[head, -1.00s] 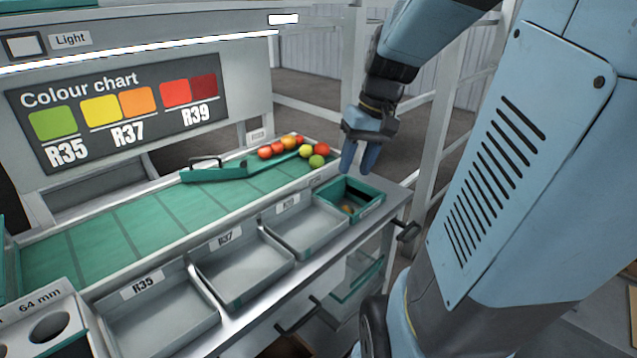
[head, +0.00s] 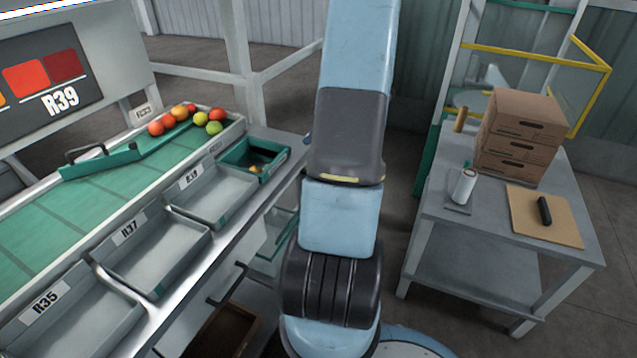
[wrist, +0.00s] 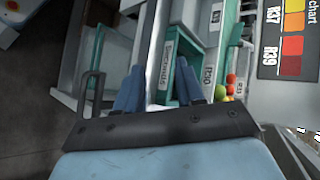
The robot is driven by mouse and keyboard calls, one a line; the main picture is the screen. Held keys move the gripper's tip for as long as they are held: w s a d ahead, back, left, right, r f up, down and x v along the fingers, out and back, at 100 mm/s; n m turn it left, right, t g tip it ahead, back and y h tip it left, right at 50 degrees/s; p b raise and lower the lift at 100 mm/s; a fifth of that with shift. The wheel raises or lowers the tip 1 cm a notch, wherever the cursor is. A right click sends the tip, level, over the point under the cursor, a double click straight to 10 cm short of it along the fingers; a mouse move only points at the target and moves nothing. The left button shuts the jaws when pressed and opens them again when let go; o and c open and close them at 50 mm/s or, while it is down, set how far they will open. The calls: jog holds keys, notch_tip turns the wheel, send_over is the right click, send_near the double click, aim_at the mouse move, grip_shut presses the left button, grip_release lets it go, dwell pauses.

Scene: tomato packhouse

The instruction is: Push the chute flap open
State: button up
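I cannot make out for certain which part is the chute flap. A green-rimmed box (head: 253,158) with a dark inside and something small and orange in it stands at the far end of the tray row. In the wrist view the green box (wrist: 170,48) lies beyond my fingers. My gripper (wrist: 160,82) is open, its two blue fingers apart and nothing visibly held between them. I cannot tell whether the fingers touch anything. In the head view my arm stands upright in the middle, and the gripper is out of sight.
Grey trays, including the R35 tray (head: 75,320) and R37 tray (head: 155,252), line the bench's front beside the green belt (head: 75,205). Several tomatoes (head: 185,118) sit at the belt's far end. At right a grey table (head: 440,205) holds cardboard boxes (head: 520,135).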

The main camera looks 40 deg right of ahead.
jog(key=s+d+f+m+t, duration=0.2)
jog(key=s+d+f+t, duration=0.2)
jog(key=d+f, duration=0.25)
jog(key=s+d+f+m+t, duration=0.2)
jog(key=s+d+f+t, duration=0.2)
jog(key=d+f, duration=0.3)
jog(key=x, duration=1.5)
jog(key=shift+s+a+f, duration=0.2)
jog(key=shift+s+a, duration=0.1)
jog(key=shift+s, duration=0.05)
jog(key=shift+c, duration=0.3)
grip_shut()
